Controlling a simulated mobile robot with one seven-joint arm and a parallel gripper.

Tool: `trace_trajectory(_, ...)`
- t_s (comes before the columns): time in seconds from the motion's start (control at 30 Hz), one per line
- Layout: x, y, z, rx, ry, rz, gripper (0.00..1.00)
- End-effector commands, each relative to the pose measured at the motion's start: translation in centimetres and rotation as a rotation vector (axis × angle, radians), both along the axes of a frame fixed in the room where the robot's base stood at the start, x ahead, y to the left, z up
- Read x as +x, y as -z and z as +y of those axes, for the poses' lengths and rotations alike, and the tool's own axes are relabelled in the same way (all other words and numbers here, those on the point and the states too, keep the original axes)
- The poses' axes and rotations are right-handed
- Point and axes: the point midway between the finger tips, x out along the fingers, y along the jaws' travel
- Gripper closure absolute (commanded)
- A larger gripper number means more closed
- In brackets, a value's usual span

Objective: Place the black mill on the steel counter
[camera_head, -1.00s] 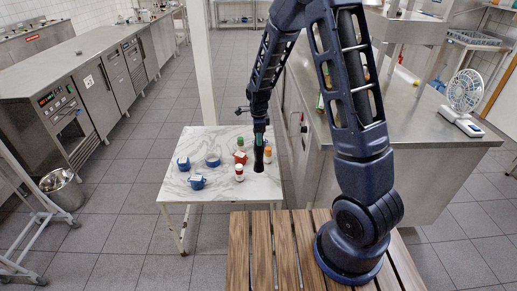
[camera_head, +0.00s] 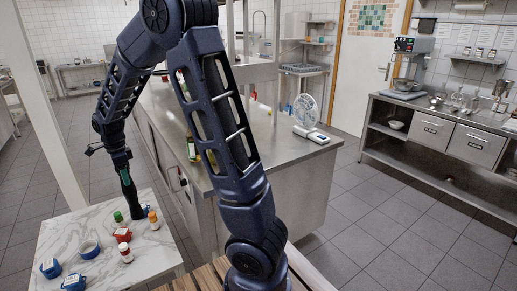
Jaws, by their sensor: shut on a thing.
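The black mill (camera_head: 134,205) hangs roughly upright, slightly tilted, from my gripper (camera_head: 125,180), which is shut on its upper part. It shows against the marble-topped table (camera_head: 55,237), between the green-capped bottle (camera_head: 118,217) and the orange-topped shaker (camera_head: 153,219). Whether its base touches the tabletop is hard to tell. The steel counter (camera_head: 262,158) stands to the right of the gripper, higher than the marble table. My arm hides part of its top.

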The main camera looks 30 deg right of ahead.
Motion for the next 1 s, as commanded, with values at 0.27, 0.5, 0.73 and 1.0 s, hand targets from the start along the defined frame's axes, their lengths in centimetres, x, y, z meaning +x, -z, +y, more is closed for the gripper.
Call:
trace_trajectory(0.27, 0.1, -12.8, 0.0, 0.005, 0.001, -0.008, 1.0)
trace_trajectory(0.5, 0.1, -23.0, -0.1, 0.002, 0.0, -0.007, 1.0)
trace_trajectory(0.73, 0.1, -30.0, 0.0, 0.001, 0.0, -0.004, 1.0)
trace_trajectory(1.0, 0.7, -34.5, -0.7, -0.001, 0.019, 0.001, 1.0)
